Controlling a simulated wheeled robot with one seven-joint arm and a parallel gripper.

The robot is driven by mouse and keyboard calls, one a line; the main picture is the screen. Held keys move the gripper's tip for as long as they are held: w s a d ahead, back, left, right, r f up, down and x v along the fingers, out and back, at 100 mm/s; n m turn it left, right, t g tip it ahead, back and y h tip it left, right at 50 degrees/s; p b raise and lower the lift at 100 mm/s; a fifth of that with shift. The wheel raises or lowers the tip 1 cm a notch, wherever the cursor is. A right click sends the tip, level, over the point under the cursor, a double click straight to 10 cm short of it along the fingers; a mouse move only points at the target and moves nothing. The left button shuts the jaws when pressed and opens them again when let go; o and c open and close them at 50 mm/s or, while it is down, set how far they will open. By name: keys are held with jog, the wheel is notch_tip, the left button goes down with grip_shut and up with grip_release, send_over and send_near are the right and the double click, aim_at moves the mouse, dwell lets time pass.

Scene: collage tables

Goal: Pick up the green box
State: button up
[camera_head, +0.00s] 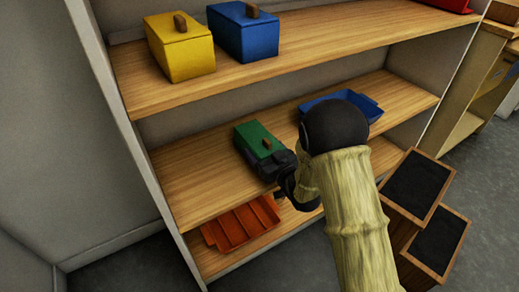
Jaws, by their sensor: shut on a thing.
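The green box (256,139) has a small brown handle on its lid. It is at the middle shelf (193,178) of the wooden shelf unit, left of the centre of the view. My gripper (275,164) is at the near end of the green box and is shut on it. My arm comes in from the lower right and hides part of the gripper and of the shelf. I cannot tell whether the box rests on the shelf or is slightly raised.
A yellow box (180,50) and a blue box (243,34) stand on the shelf above. A blue tray (370,106) lies right of the green box, partly behind my arm. An orange tray (240,224) is on the bottom shelf. Dark-topped wooden crates (416,184) stand at the right.

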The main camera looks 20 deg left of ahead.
aim_at(265, 138)
jog(key=shift+s+d+r+p, duration=0.1)
jog(key=shift+r+p, duration=0.4)
jog(key=shift+p, duration=0.05)
notch_tip(265, 138, up, 6)
jog(key=p, duration=0.3)
jog(key=shift+d, duration=0.1)
jog(key=p+v, duration=1.2)
jog(key=v, duration=0.7)
jog(key=shift+s+d+p, duration=0.2)
jog(key=shift+s+p, duration=0.1)
